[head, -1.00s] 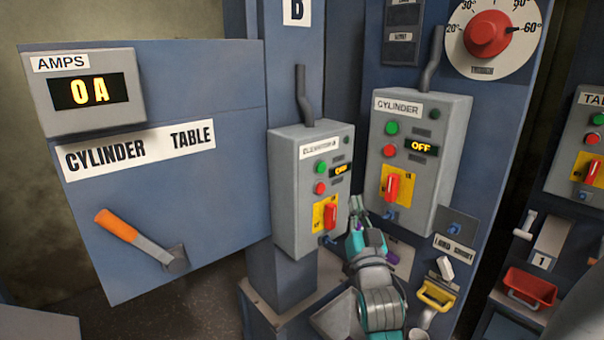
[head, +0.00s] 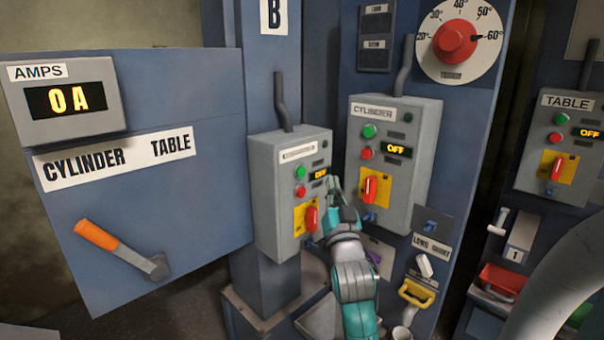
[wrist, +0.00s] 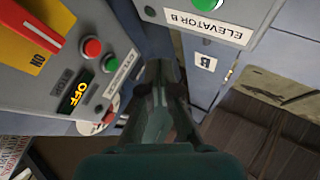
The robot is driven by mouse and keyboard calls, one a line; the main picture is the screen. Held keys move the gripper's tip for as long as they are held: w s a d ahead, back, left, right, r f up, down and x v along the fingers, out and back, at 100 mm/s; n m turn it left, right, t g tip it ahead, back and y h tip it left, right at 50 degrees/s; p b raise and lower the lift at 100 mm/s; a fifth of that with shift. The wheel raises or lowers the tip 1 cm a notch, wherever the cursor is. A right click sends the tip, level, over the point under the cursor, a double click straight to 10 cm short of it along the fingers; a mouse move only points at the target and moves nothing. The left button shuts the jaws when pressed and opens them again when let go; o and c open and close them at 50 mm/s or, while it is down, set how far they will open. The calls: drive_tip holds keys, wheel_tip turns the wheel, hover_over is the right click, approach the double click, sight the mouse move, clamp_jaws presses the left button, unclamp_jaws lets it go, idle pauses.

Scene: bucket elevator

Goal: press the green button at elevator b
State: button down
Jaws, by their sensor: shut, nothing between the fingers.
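The elevator B box (head: 268,200) is grey and hangs on the blue column in the middle of the head view. Its green button (head: 300,172) sits above a red button (head: 300,191), beside a small lit display (head: 318,174). In the wrist view the green button (wrist: 150,11) shows at the top edge, next to the "ELEVATOR B" label (wrist: 207,22). My gripper (head: 335,187) is shut and empty, to the right of the box face and slightly below the green button. In the wrist view my gripper (wrist: 159,72) points between the two panels, apart from the green button.
The cylinder box (head: 423,150) stands close to the right, with its own green button (head: 369,131) and a display reading OFF. A red rotary switch (head: 311,219) sits low on the elevator box. An orange-handled lever (head: 97,235) is at left.

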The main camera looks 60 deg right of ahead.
drive_tip(key=shift+w+d, duration=0.3)
drive_tip(key=shift+w, duration=0.85)
drive_tip(key=shift+w+d, duration=0.25)
drive_tip(key=shift+w, duration=0.85)
drive_tip(key=shift+w+d, duration=0.3)
drive_tip(key=shift+w, duration=0.85)
drive_tip(key=shift+w, duration=0.4)
drive_tip(key=shift+w+d, duration=0.2)
drive_tip(key=shift+w, duration=0.3)
drive_tip(key=shift+s, duration=0.1)
drive_tip(key=shift+s+a, duration=0.2)
drive_tip(key=shift+s, duration=0.6)
drive_tip(key=shift+s+a, duration=0.2)
drive_tip(key=shift+s, duration=0.6)
drive_tip(key=shift+s+a, duration=0.2)
drive_tip(key=shift+s, duration=0.65)
drive_tip(key=shift+s+a, duration=0.2)
drive_tip(key=shift+s, duration=0.6)
